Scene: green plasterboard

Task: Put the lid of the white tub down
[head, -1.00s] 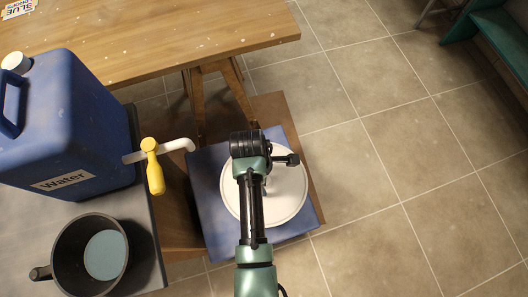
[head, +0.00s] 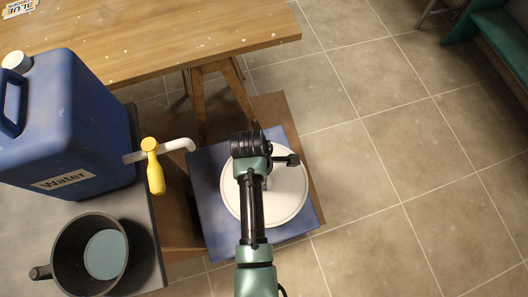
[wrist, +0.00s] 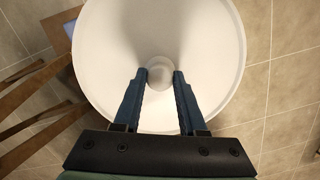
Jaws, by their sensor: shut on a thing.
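The white round lid (head: 292,200) shows in the head view over a blue square surface (head: 208,205), partly covered by my arm. In the wrist view the lid (wrist: 205,45) fills the upper middle, with its small round knob (wrist: 159,77) at the centre. My gripper (wrist: 160,74) has its two blue fingers on either side of the knob and is shut on it. The white tub's body is not visible; the lid hides what is directly below it. I cannot tell whether the lid is resting on something or held above it.
A blue water container (head: 70,130) with a yellow-handled tap (head: 153,168) stands to the left, above a dark pot (head: 65,250). A wooden table (head: 150,40) is at the back. Open tiled floor (head: 400,180) lies to the right.

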